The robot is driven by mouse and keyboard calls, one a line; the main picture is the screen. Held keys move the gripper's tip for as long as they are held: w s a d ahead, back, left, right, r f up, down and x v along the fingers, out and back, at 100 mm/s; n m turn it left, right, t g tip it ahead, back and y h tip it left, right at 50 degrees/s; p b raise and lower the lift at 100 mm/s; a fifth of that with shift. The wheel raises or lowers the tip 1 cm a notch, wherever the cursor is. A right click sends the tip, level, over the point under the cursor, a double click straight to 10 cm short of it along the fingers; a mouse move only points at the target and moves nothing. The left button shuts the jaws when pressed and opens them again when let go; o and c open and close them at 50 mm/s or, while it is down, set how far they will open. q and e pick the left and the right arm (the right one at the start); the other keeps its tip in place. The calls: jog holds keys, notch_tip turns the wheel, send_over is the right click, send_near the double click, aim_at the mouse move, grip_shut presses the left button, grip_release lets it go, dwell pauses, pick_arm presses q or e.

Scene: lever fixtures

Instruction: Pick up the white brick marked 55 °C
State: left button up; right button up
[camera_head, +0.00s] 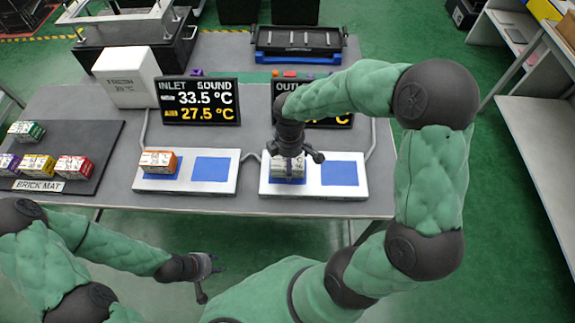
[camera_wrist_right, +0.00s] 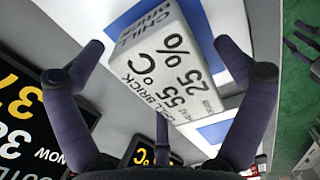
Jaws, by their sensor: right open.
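The white brick marked 55 °C (camera_wrist_right: 168,62) shows its printed face in the right wrist view, with "chill brick" and "25 %" also on it. In the head view this brick (camera_head: 288,170) sits on the left blue square of the right white plate. My right gripper (camera_head: 292,156) is above it, pointing down. Its fingers (camera_wrist_right: 160,58) are spread on either side of the brick, with visible gaps. My left gripper (camera_head: 208,281) hangs in front of the table, its fingers apart and empty.
An orange-and-white brick (camera_head: 158,162) sits on the left white plate (camera_head: 145,185). Several coloured bricks stand on the dark brick mat (camera_head: 95,142). Two display screens (camera_head: 199,101) and a white box (camera_head: 127,76) stand behind. The right plate's other blue square (camera_head: 339,174) is bare.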

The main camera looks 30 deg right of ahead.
jog(key=shift+f, duration=0.25)
jog(key=shift+c, duration=0.3)
jog(key=c, duration=1.3)
jog(key=shift+c, duration=1)
jog(key=shift+r, duration=0.1)
